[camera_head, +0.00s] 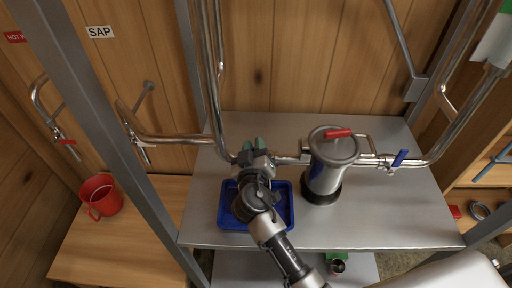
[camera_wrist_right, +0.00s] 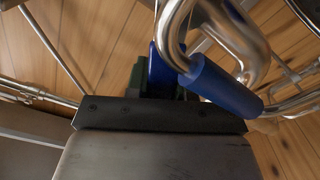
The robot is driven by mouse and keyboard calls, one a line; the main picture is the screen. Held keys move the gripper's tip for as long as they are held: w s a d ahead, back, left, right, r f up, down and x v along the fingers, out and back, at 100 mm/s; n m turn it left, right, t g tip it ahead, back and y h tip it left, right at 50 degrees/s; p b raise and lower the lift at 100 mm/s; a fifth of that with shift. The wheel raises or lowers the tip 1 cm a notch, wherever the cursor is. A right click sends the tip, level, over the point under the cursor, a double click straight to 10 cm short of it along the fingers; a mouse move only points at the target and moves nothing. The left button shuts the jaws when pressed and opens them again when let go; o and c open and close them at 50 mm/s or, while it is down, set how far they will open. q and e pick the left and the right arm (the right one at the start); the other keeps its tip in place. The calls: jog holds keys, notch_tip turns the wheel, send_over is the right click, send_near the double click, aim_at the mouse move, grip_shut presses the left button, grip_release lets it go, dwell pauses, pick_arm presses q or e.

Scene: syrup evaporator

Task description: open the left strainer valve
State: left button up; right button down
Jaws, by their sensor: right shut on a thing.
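The metal strainer (camera_head: 327,170) stands upright on the steel table, with a red handle on its lid. A pipe runs from its left side to the left valve, which my right gripper (camera_head: 254,148) mostly covers in the head view. The green fingertips are shut at that valve. In the wrist view, a blue piece (camera_wrist_right: 158,68) shows at the green fingers, and a blue sleeve (camera_wrist_right: 225,85) lies close beside them by a bent metal pipe. The grip itself is partly hidden. The right valve has a blue lever (camera_head: 400,158), tilted upward. My left gripper is not in view.
A blue tray (camera_head: 284,214) lies on the steel table (camera_head: 400,220) below my right gripper. Pipes rise close behind it. The table's front right is clear.

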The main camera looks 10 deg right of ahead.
jog(key=c, duration=1)
grip_release()
jog(key=shift+o, duration=0.2)
jog(key=b+v, duration=0.3)
jog(key=v, duration=0.8)
